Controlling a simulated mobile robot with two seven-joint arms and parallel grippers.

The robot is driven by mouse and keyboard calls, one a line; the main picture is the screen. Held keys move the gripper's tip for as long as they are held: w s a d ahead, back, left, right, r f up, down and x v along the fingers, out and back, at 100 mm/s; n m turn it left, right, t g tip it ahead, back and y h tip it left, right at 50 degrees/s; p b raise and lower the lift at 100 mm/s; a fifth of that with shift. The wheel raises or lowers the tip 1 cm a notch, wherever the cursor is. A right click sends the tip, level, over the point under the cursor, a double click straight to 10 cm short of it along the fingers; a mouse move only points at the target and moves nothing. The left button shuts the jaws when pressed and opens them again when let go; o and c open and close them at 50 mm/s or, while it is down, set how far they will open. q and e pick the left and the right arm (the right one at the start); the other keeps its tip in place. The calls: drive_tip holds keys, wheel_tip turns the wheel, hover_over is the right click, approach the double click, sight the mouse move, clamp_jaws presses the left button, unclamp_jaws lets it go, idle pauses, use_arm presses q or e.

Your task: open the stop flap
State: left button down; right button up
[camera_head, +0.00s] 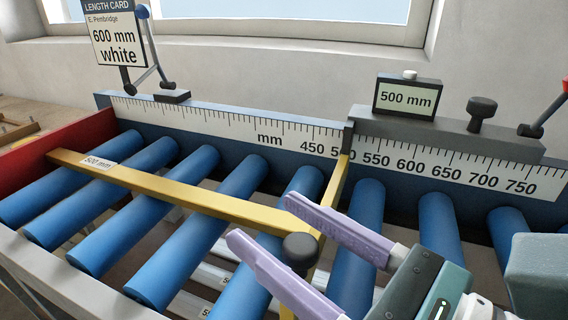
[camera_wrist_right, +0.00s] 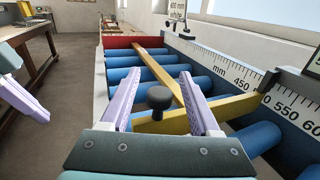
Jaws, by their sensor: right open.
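The stop flap (camera_head: 335,193) is a yellow plate standing across the blue rollers near the 500 mark, with a dark round knob (camera_head: 300,250) at its near end. A yellow profile (camera_head: 190,196) labelled 500 mm lies along the rollers, its right end at the flap. My right gripper (camera_head: 262,218) is open, its purple fingers on either side of the knob in the head view. In the right wrist view the knob (camera_wrist_right: 160,97) shows between the fingertips; contact cannot be told. Part of my left gripper (camera_wrist_right: 30,104) shows at the left edge of that view.
A ruler (camera_head: 215,117) runs along the back with a block carrying a 500 mm display (camera_head: 405,97) and a black knob (camera_head: 481,112). A length card (camera_head: 115,35) reads 600 mm white. A red end plate (camera_head: 60,150) closes the left. Pale profiles lie below the rollers.

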drive_tip(key=shift+x, duration=0.85)
clamp_jaws()
idle(0.8)
